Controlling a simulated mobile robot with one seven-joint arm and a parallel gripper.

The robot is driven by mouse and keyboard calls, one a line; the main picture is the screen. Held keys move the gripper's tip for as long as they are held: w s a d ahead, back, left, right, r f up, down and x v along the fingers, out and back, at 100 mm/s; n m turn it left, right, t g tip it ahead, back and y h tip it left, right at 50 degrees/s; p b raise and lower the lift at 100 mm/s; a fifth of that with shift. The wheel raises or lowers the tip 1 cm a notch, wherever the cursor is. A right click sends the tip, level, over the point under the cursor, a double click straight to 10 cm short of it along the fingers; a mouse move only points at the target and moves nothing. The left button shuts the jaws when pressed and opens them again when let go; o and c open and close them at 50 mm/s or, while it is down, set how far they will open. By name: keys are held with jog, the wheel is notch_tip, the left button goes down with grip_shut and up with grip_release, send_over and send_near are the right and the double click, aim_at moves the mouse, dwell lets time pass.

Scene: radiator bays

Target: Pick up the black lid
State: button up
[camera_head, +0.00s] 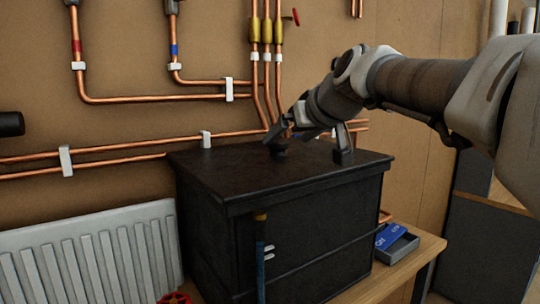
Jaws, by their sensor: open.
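The black lid (235,172) is a flat dark slab lying level on top of a black box (310,240) in the middle of the view. A small dark knob (278,150) stands up from the lid. My gripper (287,133) reaches in from the right and is open, its tip at or just above the knob. I cannot tell whether it touches the knob, and the far finger is hard to make out.
Copper pipes (120,148) with white clips run along the wall behind the box. A white radiator (90,260) is at the lower left. A wooden bench (405,262) bears a small grey tray (403,249) with blue items right of the box. A blue-handled tool (261,255) stands before the box.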

aim_at(279, 141)
jog(key=shift+r+p+x, duration=0.15)
jog(key=shift+p+x, duration=0.15)
jog(key=shift+x, duration=1.25)
jog(key=shift+r+p+x, duration=0.1)
jog(key=shift+p+x, duration=0.2)
jog(key=shift+x, duration=1.25)
jog(key=shift+a, duration=0.15)
jog(key=shift+c, duration=0.4)
grip_shut()
jog(key=shift+r, duration=0.1)
